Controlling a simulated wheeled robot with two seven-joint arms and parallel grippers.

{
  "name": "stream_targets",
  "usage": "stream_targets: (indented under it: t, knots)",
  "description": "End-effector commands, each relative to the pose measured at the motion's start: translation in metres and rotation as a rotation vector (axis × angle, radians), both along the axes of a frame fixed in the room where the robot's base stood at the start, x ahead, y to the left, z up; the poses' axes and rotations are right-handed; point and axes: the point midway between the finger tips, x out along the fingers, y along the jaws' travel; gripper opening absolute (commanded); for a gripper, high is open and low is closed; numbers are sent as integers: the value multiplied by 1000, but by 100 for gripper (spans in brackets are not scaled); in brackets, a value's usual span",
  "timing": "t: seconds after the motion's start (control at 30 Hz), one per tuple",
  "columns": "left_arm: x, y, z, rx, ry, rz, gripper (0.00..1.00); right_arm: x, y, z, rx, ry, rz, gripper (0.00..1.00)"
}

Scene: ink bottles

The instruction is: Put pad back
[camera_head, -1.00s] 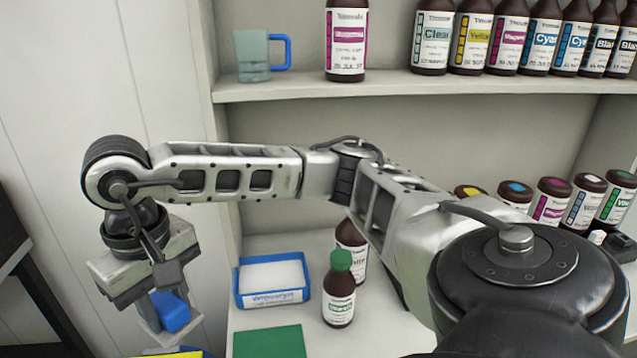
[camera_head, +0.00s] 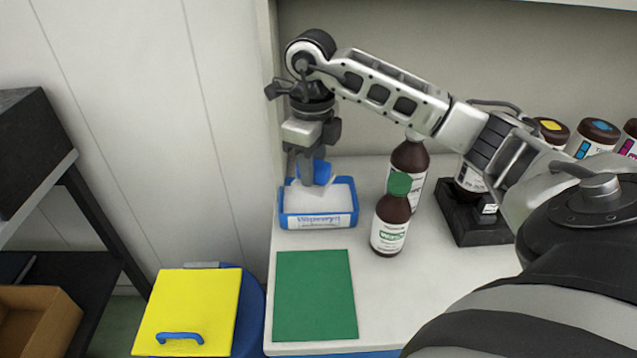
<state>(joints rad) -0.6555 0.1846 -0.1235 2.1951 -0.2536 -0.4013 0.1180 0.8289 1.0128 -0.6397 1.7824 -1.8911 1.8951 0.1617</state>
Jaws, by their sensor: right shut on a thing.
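My right gripper (camera_head: 307,168) points down over the blue tray (camera_head: 318,221) on the counter. It is shut on a small blue piece (camera_head: 322,172), which seems to be the pad or its grip. The piece is at the tray's opening; white material shows around and below it. I cannot tell whether it touches the white contents (camera_head: 337,200) of the tray, as white blends with white. The fingers hide part of it. My left gripper is not in view.
A green mat (camera_head: 315,295) lies in front of the tray. A green-capped brown bottle (camera_head: 390,222) and a taller brown bottle (camera_head: 410,160) stand right of it. A blue bin with a yellow lid (camera_head: 190,310) stands lower left. A wall closes the counter's left side.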

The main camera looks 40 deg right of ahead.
Motion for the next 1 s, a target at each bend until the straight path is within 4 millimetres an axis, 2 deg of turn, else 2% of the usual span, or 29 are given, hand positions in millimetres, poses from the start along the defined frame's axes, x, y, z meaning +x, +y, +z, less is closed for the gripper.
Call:
stream_targets:
  t: [0.03, 0.2, 0.3, 0.4, 0.53, 0.8, 1.0]
  knots:
    - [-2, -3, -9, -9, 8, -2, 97, 3, -10, -7, 1, 0, -152, 9]
    - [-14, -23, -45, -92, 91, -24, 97, 22, -35, -12, 2, -5, -619, 9]
    - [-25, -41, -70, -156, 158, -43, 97, 33, -46, -12, 5, -5, -844, 9]
    - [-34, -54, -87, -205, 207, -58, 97, 41, -53, -11, 4, -2, -995, 9]
    - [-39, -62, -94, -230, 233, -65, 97, 44, -56, -20, 0, 4, -1075, 9]
    - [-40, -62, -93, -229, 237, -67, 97, 44, -57, -66, 0, 3, -1082, 9]
    - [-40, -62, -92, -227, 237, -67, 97, 44, -56, -81, 2, 3, -1079, 9]
